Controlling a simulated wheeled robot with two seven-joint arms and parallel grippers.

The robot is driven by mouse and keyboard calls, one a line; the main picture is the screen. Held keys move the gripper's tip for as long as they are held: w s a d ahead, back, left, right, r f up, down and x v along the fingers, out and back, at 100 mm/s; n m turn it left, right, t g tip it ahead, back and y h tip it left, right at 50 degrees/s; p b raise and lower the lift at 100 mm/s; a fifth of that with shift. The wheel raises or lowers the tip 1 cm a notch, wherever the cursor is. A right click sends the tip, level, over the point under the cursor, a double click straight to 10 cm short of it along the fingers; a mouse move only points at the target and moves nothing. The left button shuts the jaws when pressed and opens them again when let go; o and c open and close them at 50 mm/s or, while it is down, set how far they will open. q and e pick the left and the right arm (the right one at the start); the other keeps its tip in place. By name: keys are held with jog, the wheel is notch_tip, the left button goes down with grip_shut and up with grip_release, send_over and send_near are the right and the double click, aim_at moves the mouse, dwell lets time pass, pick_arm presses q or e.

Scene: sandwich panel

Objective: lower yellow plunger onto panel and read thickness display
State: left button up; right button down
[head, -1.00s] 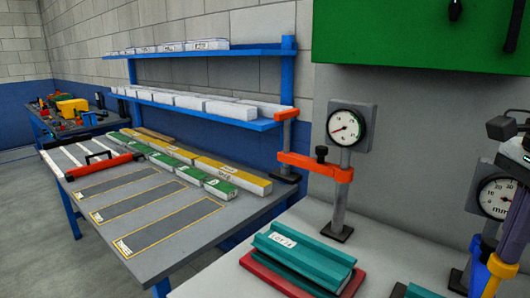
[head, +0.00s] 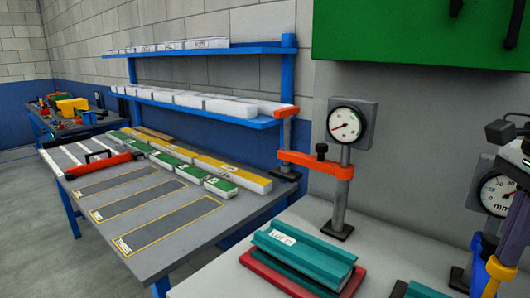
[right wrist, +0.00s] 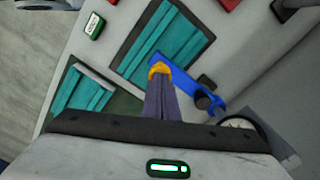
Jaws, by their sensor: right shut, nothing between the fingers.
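My right gripper (head: 499,269) is at the right edge of the head view, in front of the gauge with the mm dial (head: 496,194). Its dark fingers are shut and end in yellow tips, which also show in the right wrist view (right wrist: 160,70). The tips appear beside or over a blue bracket (right wrist: 190,83) with a black knob (right wrist: 205,100); contact cannot be told. A teal panel (right wrist: 165,42) lies in a dark tray beyond the tips. I cannot make out a separate yellow plunger. The mm dial is partly hidden by my arm. My left gripper is out of view.
A second gauge (head: 346,124) with an orange arm (head: 314,165) stands to the left. A labelled teal panel (head: 303,256) sits on a red tray (head: 263,274) before it. A green cabinet (head: 420,32) hangs above. A grey table (head: 160,262) with marked strips is further left.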

jog(key=shift+r+p, duration=2)
jog(key=shift+r, duration=1.05)
